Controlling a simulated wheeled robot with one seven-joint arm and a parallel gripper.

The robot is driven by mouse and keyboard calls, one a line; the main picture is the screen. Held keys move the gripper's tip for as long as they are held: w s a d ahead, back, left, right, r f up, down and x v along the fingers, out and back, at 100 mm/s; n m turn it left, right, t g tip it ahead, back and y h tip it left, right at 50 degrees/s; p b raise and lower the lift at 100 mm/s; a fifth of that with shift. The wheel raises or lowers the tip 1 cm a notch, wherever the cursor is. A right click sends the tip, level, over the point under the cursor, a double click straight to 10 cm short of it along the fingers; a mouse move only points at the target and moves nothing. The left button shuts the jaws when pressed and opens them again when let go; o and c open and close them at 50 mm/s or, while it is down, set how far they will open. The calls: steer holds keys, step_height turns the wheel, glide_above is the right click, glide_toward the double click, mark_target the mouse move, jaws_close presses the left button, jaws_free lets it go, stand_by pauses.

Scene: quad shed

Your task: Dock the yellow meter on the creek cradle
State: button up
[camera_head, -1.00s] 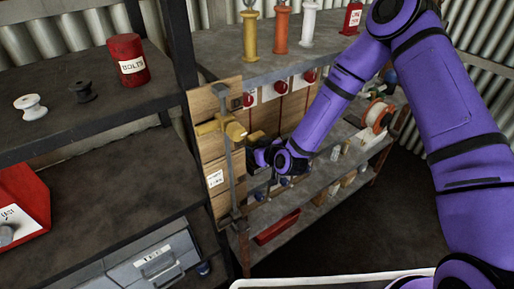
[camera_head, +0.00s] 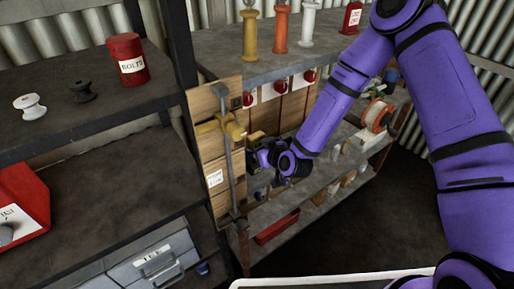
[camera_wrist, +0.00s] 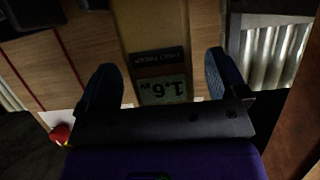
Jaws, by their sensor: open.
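In the wrist view, a dull yellow body with a grey display reading 1.6, upside down, fills the space ahead of my gripper (camera_wrist: 163,75); I take it as the yellow meter (camera_wrist: 148,38). The two dark blue fingers are apart, one on each side of its display end, with gaps visible. No cradle can be identified as the creek one; the panel's label (camera_head: 215,178) is too small to read.
Red knobs (camera_head: 279,82) sit behind. A cable reel (camera_head: 377,117) is on the right shelf.

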steer(key=v, duration=1)
steer(key=shift+w+r, duration=0.1)
steer(key=s+d+r+m+g+h, duration=0.1)
steer(key=d+r+h, duration=0.2)
steer(key=d+r, duration=0.55)
steer(key=s+d+r+g+h, duration=0.1)
steer(key=d+r+g+h, duration=0.3)
steer(key=r, duration=0.8)
steer(key=s+d+r+m, duration=0.2)
steer(key=s+d+r, duration=0.1)
steer(key=s+r, duration=0.2)
steer(key=s+d+r+m, duration=0.2)
steer(key=s+d+r, duration=0.2)
steer(key=s, duration=0.6)
steer(key=s+d+r+m+g, duration=0.1)
steer(key=s+d+r, duration=0.2)
steer(key=s+r, duration=0.2)
steer(key=s, duration=0.3)
steer(key=shift+s+d+r+m+h, duration=0.2)
steer(key=shift+r+m+h, duration=0.1)
steer(key=shift+m, duration=0.1)
